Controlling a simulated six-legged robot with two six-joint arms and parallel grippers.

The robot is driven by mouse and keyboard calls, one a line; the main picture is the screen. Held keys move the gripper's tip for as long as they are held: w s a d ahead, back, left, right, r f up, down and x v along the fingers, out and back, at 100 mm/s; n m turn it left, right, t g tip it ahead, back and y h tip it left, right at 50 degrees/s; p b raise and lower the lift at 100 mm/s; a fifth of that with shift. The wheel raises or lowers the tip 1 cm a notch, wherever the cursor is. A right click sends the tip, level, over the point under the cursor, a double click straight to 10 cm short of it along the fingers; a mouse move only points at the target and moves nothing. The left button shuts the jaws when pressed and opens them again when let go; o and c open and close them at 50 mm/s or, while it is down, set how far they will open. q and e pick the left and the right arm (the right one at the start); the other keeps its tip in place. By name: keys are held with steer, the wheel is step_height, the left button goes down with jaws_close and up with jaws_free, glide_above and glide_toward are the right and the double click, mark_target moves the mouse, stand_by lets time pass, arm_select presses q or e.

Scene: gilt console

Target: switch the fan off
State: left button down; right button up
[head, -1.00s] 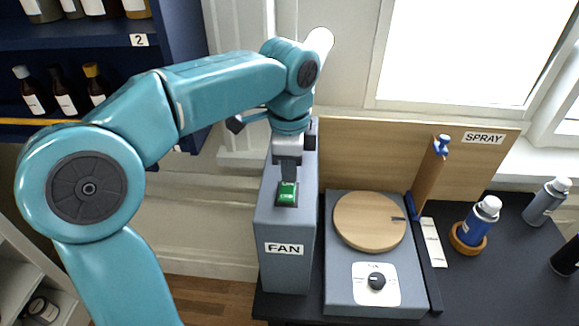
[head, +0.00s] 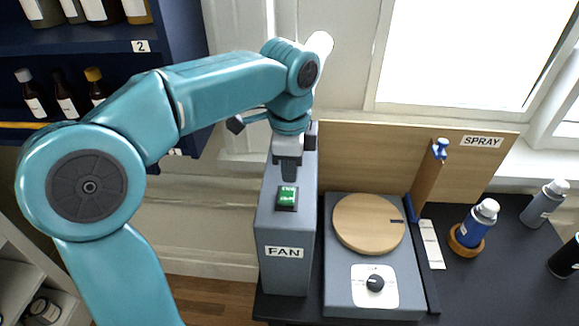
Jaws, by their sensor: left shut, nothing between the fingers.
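The fan box (head: 284,270) is a tall grey housing with a FAN label on its front. A green rocker switch (head: 287,197) sits in a dark frame on its top face. My left gripper (head: 288,178) is shut and empty, pointing down just behind the switch. Its fingertips are close to the far edge of the switch; I cannot tell whether they touch it. The lettering on the switch is too small to read surely. My right gripper is not in view.
Right of the fan box stands a grey unit with a round wooden turntable (head: 369,223) and a dial (head: 375,282). A wooden SPRAY board (head: 400,165) stands behind. A blue spray can (head: 477,222) and a grey can (head: 545,203) are at the right. Shelves with bottles stand at the left.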

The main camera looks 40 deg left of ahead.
mark_target(289, 188)
arm_select(q)
steer(key=shift+r, duration=0.1)
step_height(289, 188, up, 16)
steer(key=p, duration=0.2)
steer(key=shift+s+d+p, duration=0.25)
steer(key=shift+s+p, duration=0.05)
steer(key=shift+p, duration=0.1)
stand_by(0.4)
